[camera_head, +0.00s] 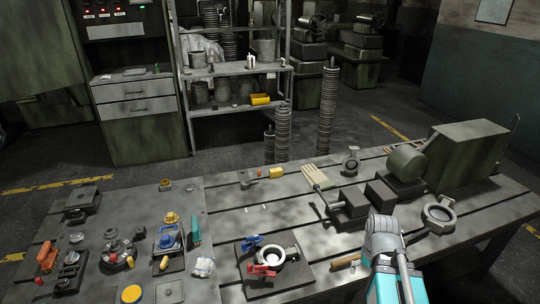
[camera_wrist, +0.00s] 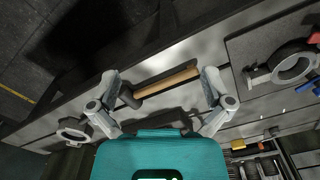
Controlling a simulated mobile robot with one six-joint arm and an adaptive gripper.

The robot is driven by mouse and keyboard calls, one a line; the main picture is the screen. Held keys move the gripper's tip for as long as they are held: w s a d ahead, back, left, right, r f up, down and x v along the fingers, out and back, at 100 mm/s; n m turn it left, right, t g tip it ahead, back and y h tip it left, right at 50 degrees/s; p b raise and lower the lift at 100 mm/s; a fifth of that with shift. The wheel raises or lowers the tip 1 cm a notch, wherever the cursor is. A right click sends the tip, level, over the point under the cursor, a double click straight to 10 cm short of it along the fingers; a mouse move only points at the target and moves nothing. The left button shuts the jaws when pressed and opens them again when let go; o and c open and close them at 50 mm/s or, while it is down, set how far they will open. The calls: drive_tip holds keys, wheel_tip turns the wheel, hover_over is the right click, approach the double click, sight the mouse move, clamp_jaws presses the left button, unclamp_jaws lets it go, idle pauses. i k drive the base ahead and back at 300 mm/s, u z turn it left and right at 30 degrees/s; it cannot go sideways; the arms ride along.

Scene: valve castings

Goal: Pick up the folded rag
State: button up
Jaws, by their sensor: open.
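A small crumpled whitish cloth (camera_head: 204,267), which looks like the folded rag, lies on the left part of the bench near several small parts. Its folds are too small to make out clearly. My gripper (camera_wrist: 160,76) is open and empty in the wrist view, with its fingers spread above the front of the bench. A hammer with a wooden handle (camera_wrist: 168,82) lies below, between the fingers in that view, not held. In the head view my arm is at the lower right, well right of the cloth, and its fingertips cannot be made out. The cloth is not seen in the wrist view.
A dark plate (camera_head: 290,285) with a ring casting and blue and red clamps stands between my arm and the cloth. A blue-handled part (camera_head: 168,238) and a teal brush (camera_head: 195,230) are near the cloth. A green machine (camera_head: 465,150) stands at the right.

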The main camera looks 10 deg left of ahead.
sight(204, 266)
drive_tip(key=u, duration=1.45)
drive_tip(key=k, duration=0.55)
drive_tip(key=u, duration=0.05)
drive_tip(key=i, duration=0.5)
drive_tip(key=z, duration=0.05)
